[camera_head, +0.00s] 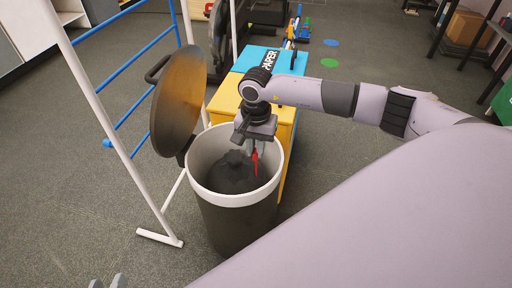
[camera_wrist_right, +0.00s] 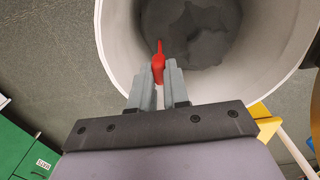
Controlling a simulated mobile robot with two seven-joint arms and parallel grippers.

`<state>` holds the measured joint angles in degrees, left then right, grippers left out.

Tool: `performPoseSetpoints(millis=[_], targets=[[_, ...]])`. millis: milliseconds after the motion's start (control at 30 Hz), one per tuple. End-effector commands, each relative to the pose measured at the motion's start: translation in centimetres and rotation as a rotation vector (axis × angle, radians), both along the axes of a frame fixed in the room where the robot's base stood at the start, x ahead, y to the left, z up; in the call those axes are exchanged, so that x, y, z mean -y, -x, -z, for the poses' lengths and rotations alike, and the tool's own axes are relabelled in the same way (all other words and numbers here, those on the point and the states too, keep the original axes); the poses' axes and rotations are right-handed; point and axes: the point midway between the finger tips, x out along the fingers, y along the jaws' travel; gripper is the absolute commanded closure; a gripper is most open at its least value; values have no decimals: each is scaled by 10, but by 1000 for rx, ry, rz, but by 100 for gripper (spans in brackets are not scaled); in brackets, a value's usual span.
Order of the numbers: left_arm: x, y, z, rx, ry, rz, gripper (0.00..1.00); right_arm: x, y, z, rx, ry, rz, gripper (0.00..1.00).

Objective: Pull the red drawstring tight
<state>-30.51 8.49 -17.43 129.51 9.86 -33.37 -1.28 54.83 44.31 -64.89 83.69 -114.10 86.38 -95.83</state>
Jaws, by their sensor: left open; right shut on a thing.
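The red drawstring (camera_head: 255,163) hangs as a short strip at my right gripper's tips, inside the mouth of a bin. In the right wrist view the drawstring (camera_wrist_right: 158,60) sits between the fingertips. My right gripper (camera_head: 258,148) is shut on it, pointing down, and the gripper also shows in the wrist view (camera_wrist_right: 161,78). The bin (camera_head: 235,199) has a dark body and a white rim. A dark grey bag (camera_head: 228,180) lies low inside; whether the drawstring joins it is unclear. My left gripper (camera_head: 108,283) is open and only its fingertips show at the bottom edge.
A round brownish lid (camera_head: 180,102) stands raised at the bin's left. A white-and-blue rack (camera_head: 116,142) stands further left. A yellow box with a blue "PAPER" top (camera_head: 270,62) is behind the bin. The carpet in front-left is clear.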

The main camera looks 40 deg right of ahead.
Motion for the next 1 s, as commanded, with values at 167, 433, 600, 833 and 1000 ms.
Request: performPoseSetpoints(millis=[167, 433, 600, 833, 1000], targets=[[0, 0, -1, 1, 2, 1, 60, 0, 0, 0, 0, 0, 0, 57], [1, 0, -1, 1, 2, 1, 60, 0, 0, 0, 0, 0, 0, 57], [0, -1, -5, 6, -10, -1, 60, 0, 0, -12, 1, 2, 0, 57], [-7, -1, -14, 19, -55, -11, 60, 0, -1, -49, 4, 0, 0, 57], [-14, 5, -9, 5, -91, -21, 60, 0, 0, -70, 2, -1, -1, 57]])
